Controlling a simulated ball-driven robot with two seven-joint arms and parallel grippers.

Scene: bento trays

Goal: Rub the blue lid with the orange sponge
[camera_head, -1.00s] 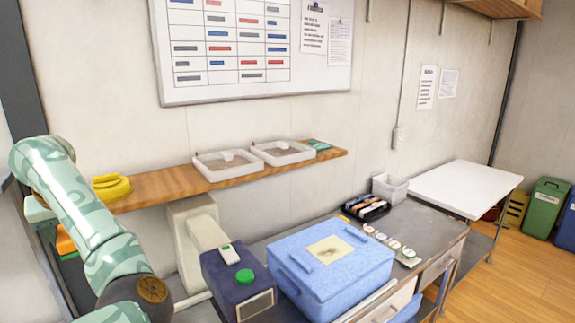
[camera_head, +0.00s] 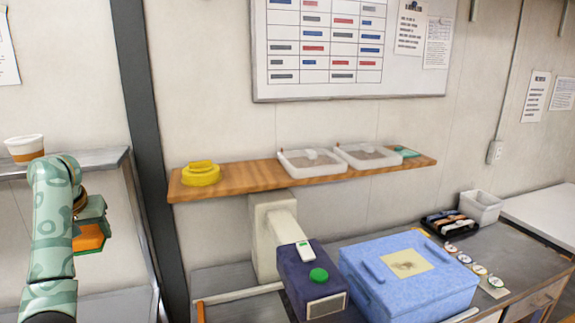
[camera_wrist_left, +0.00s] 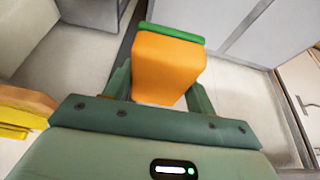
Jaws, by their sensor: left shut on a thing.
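The blue lid (camera_head: 430,250) tops a blue box (camera_head: 415,293) on the grey worktop at the lower right of the head view. A beige square with a dark smudge (camera_head: 405,263) lies on the lid's top. My left gripper (camera_head: 92,226) is at the far left, well apart from the lid. It is shut on the orange sponge (camera_head: 90,238), which has a green layer. In the left wrist view the sponge (camera_wrist_left: 168,68) sits between the fingers, its green layer at the far end. My right gripper is not in view.
A wooden shelf (camera_head: 240,178) on the wall holds a yellow ring-shaped object (camera_head: 201,173) and two white trays (camera_head: 312,160). A dark post (camera_head: 150,150) stands between my left gripper and the shelf.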

